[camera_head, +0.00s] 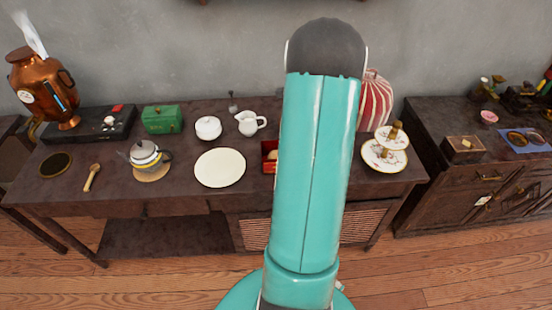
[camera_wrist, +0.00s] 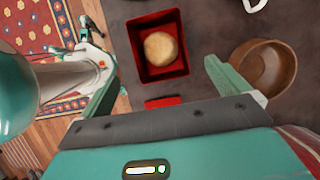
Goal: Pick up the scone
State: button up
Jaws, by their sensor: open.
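The scone (camera_wrist: 160,47) is a round, pale brown lump lying inside an open red box (camera_wrist: 139,30) in the wrist view. My gripper (camera_wrist: 163,74) is open and empty, with its two teal fingers wide apart at either side of the box's near end. The scone lies beyond the fingertips, and neither finger appears to touch it. In the head view, a bit of the red box (camera_head: 267,148) shows at the left edge of my teal arm. The arm hides the rest of the box and my gripper there.
A wooden bowl (camera_wrist: 245,60) stands close by my right finger. A small red piece (camera_wrist: 166,102) lies near the box. In the head view, a white plate (camera_head: 220,168) and white jug (camera_head: 248,123) are left of my arm; a striped jar (camera_head: 375,100) and tiered stand (camera_head: 377,160) are right.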

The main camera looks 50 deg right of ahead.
aim_at(276, 155)
jog(key=x, duration=1.2)
jog(key=shift+f, duration=0.3)
jog(key=shift+f, duration=0.1)
jog(key=c, duration=1.1)
